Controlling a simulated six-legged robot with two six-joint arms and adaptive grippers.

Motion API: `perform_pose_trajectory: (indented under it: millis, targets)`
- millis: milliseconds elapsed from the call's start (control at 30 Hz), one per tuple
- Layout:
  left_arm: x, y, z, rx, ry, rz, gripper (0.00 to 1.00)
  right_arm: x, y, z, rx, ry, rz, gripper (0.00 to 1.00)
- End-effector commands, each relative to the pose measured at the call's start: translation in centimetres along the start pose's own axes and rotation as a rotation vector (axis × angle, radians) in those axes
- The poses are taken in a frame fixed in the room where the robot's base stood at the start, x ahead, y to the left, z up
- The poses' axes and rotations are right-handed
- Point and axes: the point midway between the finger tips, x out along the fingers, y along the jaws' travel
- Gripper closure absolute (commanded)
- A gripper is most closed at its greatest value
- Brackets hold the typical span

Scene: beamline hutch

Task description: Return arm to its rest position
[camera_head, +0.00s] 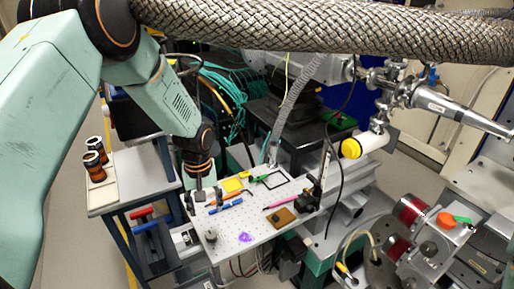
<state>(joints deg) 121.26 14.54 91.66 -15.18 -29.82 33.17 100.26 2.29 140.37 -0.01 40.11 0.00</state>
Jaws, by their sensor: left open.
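My left arm comes in from the left and reaches down over the small table in the middle. My left gripper (198,199) points down with its fingers apart, above the left edge of the white perforated board (262,232). Nothing shows between its fingers. My right gripper does not show in this view.
The board carries a yellow block (231,185), blue-handled tools (226,206), a pink pen (281,201) and a brown plate (282,218). A braided hose (330,28) crosses the top. A beam pipe with a yellow cap (351,148) stands right. Dark cylinders (94,165) stand left.

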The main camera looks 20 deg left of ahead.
Motion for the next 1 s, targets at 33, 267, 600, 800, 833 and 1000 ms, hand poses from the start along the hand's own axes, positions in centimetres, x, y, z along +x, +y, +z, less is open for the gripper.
perform_pose_trajectory:
  millis: [33,267,600,800,833,1000]
  targets:
    - [0.0,0.0,0.0,0.000,0.000,0.000,0.45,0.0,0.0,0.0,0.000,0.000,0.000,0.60]
    - [4.5,-0.1,5.1,0.089,-0.025,0.019,0.45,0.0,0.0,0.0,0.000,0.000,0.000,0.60]
    - [12.1,-4.3,21.6,0.339,-0.034,0.051,0.45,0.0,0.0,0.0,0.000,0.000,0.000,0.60]
    - [12.1,-7.8,28.3,0.451,-0.021,0.028,0.45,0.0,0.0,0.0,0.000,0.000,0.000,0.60]
    - [11.9,-8.3,29.1,0.466,-0.018,0.024,0.45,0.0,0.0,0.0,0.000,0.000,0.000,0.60]
    - [12.1,-10.1,31.6,0.532,0.001,0.005,0.45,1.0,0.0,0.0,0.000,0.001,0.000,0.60]
